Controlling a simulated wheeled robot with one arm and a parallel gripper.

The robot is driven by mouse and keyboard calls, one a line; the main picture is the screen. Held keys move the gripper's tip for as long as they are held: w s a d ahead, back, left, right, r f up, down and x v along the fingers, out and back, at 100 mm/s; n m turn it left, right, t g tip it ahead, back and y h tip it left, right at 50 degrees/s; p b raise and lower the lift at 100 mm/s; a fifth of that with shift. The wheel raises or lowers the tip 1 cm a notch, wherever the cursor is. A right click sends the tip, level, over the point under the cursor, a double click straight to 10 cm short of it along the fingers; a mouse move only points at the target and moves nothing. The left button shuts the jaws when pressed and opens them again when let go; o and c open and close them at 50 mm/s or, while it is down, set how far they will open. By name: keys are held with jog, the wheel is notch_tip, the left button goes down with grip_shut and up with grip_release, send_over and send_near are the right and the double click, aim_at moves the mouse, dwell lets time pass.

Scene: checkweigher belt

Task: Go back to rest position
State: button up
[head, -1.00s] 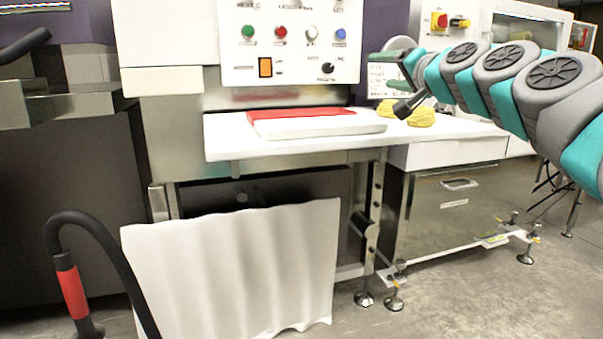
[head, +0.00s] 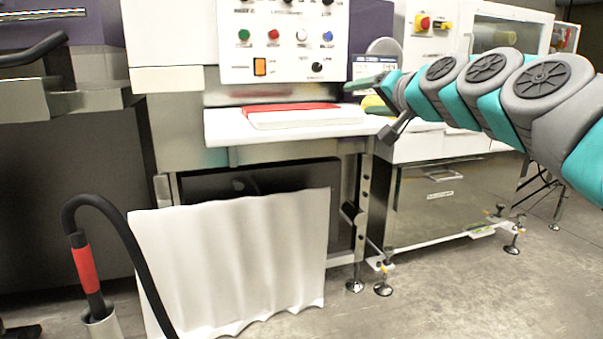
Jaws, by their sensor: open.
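My arm reaches in from the right edge of the head view. My gripper (head: 368,108) is at its left end, in front of the right end of the white work surface (head: 225,126). Its two dark fingers are spread apart, and I see nothing held between them. On the surface lies a flat white slab (head: 310,122) with a red sheet (head: 290,108) along its back edge; the gripper appears to the right of both.
A control panel (head: 285,65) with coloured buttons stands above the surface. A wrinkled white sheet (head: 230,262) hangs below it. A black hose with a red band (head: 85,268) rises at the lower left. A steel cabinet (head: 430,205) stands at right. Floor at lower right is clear.

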jog(key=s+a+f+n+g+h+p, duration=0.1)
jog(key=s+a+f+n+g, duration=0.2)
jog(key=s+f, duration=0.75)
jog(key=s+a+f+n+g+h, duration=0.1)
jog(key=s+a+f+g, duration=0.5)
jog(key=f, duration=0.7)
jog(key=s+d+f+g+h, duration=0.1)
jog(key=s+d+f+g, duration=0.1)
jog(key=s+f, duration=0.3)
jog(key=s+d+f+g+h, duration=0.2)
jog(key=s+d+f, duration=0.3)
jog(key=s, duration=0.8)
jog(key=s+d+f+g+h+p, duration=0.1)
jog(key=s+d+f+g, duration=0.2)
jog(key=s+f, duration=0.4)
jog(key=s+d, duration=0.1)
jog(key=s, duration=0.1)
jog(key=shift+s+d+g+h, duration=0.25)
jog(key=shift+s+g+h, duration=0.05)
jog(key=shift+s, duration=0.1)
jog(key=shift+f, duration=0.1)
